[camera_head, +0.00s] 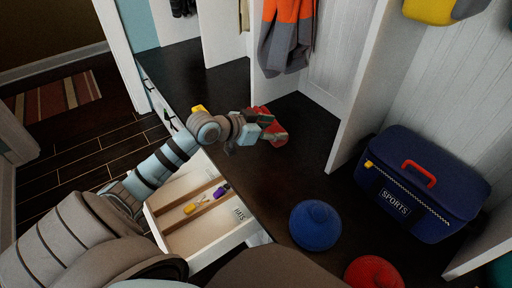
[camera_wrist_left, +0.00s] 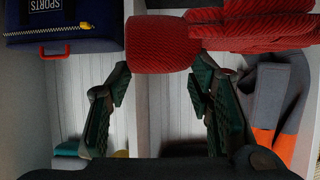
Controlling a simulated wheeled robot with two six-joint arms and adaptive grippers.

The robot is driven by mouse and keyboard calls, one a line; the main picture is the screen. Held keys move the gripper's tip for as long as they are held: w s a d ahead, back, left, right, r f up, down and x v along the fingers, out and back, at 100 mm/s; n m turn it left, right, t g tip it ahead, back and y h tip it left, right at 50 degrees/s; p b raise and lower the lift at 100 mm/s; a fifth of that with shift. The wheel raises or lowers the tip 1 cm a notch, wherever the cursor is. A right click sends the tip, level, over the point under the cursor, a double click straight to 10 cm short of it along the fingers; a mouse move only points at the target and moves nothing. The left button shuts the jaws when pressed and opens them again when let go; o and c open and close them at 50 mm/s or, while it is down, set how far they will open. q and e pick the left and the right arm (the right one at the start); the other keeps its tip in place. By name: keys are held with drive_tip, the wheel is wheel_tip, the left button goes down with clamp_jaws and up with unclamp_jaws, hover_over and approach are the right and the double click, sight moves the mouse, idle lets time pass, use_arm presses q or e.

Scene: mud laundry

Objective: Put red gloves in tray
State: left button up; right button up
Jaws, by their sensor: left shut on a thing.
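The red gloves (camera_head: 276,133) show in the head view at the end of my left arm, above the dark bench. My left gripper (camera_head: 258,122) is shut on them. In the left wrist view a red ribbed glove part (camera_wrist_left: 160,44) sits between the fingertips of the left gripper (camera_wrist_left: 158,75), and more red ribbed fabric (camera_wrist_left: 262,22) lies to the right. The gripper hides part of the gloves in the head view. An open white drawer or tray (camera_head: 238,236), marked HATS, lies below the arm. My right gripper is not in view.
A blue hat (camera_head: 315,225) and a red hat (camera_head: 374,272) sit at the bench front. A navy SPORTS bag (camera_head: 425,185) stands in the right cubby. An orange and grey garment (camera_head: 287,38) hangs behind. The drawer holds small yellow and purple items (camera_head: 221,190). White partitions (camera_head: 362,85) divide the cubbies.

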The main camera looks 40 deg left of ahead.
use_arm(q)
drive_tip(key=w+a+f+b, duration=0.1)
drive_tip(key=w+a+f+n+y+b, duration=0.1)
drive_tip(key=w+f, duration=0.1)
drive_tip(key=w+a+f+n+y, duration=0.1)
drive_tip(key=f, duration=0.1)
drive_tip(key=shift+w+a+b, duration=0.15)
drive_tip(key=shift+w+b, duration=0.25)
wheel_tip(320, 180, down, 5)
drive_tip(key=b, duration=0.2)
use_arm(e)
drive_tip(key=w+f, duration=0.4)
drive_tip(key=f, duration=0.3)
use_arm(q)
drive_tip(key=b, duration=0.7)
hover_over(268, 177)
wheel_tip(268, 177, down, 13)
drive_tip(key=shift+a+f, duration=0.1)
drive_tip(key=shift+f, duration=0.35)
drive_tip(key=shift+r, duration=0.1)
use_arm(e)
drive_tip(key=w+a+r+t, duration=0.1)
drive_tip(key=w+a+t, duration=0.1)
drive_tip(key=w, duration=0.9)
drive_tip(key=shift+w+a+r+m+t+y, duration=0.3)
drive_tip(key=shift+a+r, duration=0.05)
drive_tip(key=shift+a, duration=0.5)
